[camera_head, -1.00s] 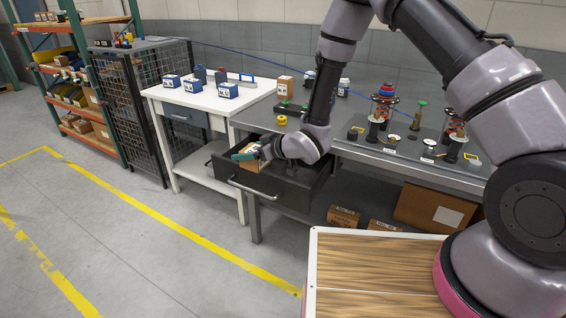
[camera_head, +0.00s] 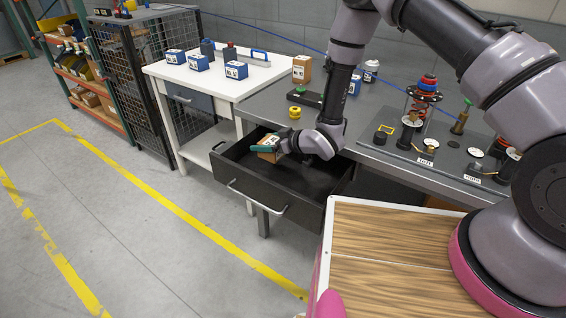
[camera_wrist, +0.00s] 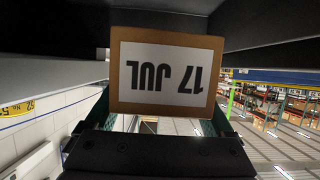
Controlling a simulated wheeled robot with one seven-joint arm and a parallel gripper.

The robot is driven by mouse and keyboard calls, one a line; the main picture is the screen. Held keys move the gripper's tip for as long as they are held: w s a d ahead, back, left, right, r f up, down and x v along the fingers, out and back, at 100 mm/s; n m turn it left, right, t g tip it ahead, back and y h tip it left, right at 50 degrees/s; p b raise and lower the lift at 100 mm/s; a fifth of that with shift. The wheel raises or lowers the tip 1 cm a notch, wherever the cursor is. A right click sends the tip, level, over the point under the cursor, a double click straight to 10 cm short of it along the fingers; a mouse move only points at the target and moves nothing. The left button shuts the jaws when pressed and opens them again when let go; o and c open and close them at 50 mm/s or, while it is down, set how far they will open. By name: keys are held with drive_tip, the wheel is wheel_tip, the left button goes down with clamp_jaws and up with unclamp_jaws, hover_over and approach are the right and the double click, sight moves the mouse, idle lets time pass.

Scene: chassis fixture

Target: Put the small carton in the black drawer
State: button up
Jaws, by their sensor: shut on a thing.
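The small carton (camera_head: 268,147) is brown cardboard with a white label. In the wrist view the carton (camera_wrist: 166,78) fills the middle, its label reading "17 JUL" upside down. My gripper (camera_head: 266,150) is shut on it, with green fingertips at its sides. The black drawer (camera_head: 250,195) is pulled out under the grey workbench (camera_head: 262,104), with a metal handle at its front. The carton is at the drawer's far left part, within its outline in the head view. Whether it touches the drawer floor I cannot tell.
A yellow knob-like part (camera_head: 295,112) and another brown carton (camera_head: 301,69) stand on the grey bench. A white table (camera_head: 215,84) with blue boxes is at left. A wood-topped surface (camera_head: 390,270) is at front right. The drawer's right part looks empty.

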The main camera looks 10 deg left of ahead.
wheel_tip(320, 180, down, 8)
drive_tip(key=shift+s+f, duration=0.1)
drive_tip(key=shift+f, duration=0.15)
drive_tip(key=o, duration=1.4)
drive_tip(key=shift+f, duration=0.1)
drive_tip(key=shift+o, duration=0.2)
drive_tip(key=shift+r, duration=0.2)
drive_tip(key=v, duration=0.7)
drive_tip(key=shift+d+r, duration=0.1)
drive_tip(key=shift+d, duration=0.05)
